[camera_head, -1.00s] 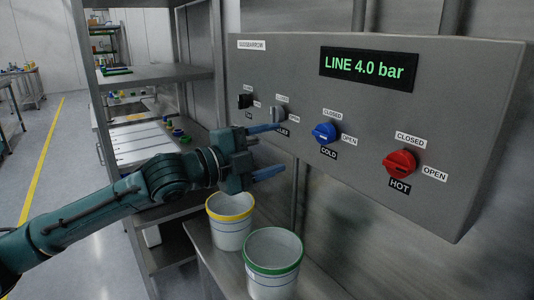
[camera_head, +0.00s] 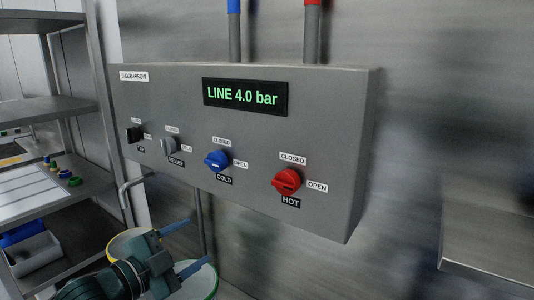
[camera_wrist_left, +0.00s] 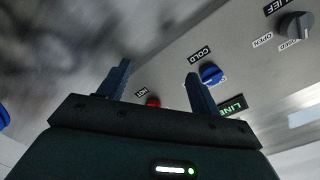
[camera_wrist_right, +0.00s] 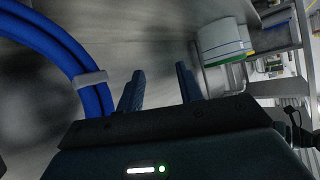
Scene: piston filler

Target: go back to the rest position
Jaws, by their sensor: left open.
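My left gripper (camera_head: 193,246) is open and empty, low in the head view, below the control panel (camera_head: 335,150) and over the buckets. In the left wrist view its fingers (camera_wrist_left: 158,72) are apart, with the panel beyond them. My right gripper (camera_wrist_right: 160,72) shows only in the right wrist view, its fingers apart with nothing between them. The panel carries a black knob (camera_head: 134,135), a grey relief knob (camera_head: 170,146), a blue cold knob (camera_head: 217,160) and a red hot knob (camera_head: 287,181). Its display (camera_head: 245,97) reads LINE 4.0 bar.
A yellow-rimmed bucket (camera_head: 122,243) and a green-rimmed bucket (camera_head: 208,285) stand below the panel, partly hidden by my left arm. Metal shelves (camera_head: 60,107) stand at the left. Blue hoses (camera_wrist_right: 70,50) curve close beside the right gripper. A metal ledge (camera_head: 490,245) juts out at right.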

